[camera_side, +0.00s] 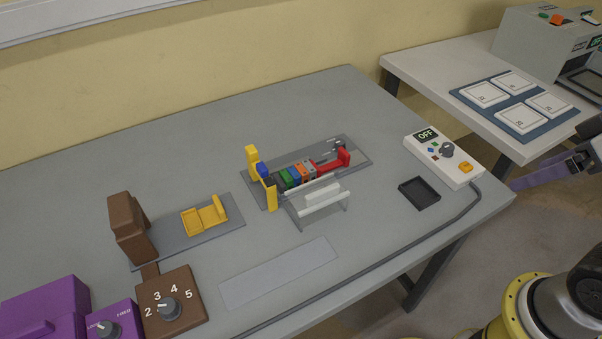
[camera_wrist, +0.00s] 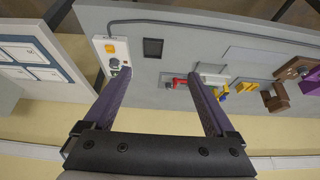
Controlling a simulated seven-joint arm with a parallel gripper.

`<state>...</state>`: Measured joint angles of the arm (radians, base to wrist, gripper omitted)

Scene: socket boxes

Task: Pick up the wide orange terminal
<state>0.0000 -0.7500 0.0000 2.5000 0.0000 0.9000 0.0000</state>
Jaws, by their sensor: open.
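Small orange terminals (camera_side: 307,171) stand in a packed row of coloured blocks on the grey rail plate (camera_side: 352,149) in the middle of the table. Green, blue, grey and red pieces sit close beside them. At this size I cannot tell which orange one is the wide one. My gripper (camera_wrist: 158,74) is open and empty, its two purple fingers spread apart in the wrist view. In the side view only part of it shows at the right edge, well away from the row. The row shows small and partly covered by a finger in the wrist view.
A clear guard (camera_side: 322,203) stands in front of the row, and yellow posts (camera_side: 270,196) at its left. A black tray (camera_side: 419,193) and a white control box reading OFF (camera_side: 443,157) lie to the right. A brown press (camera_side: 130,228) and yellow fixture (camera_side: 204,217) stand left.

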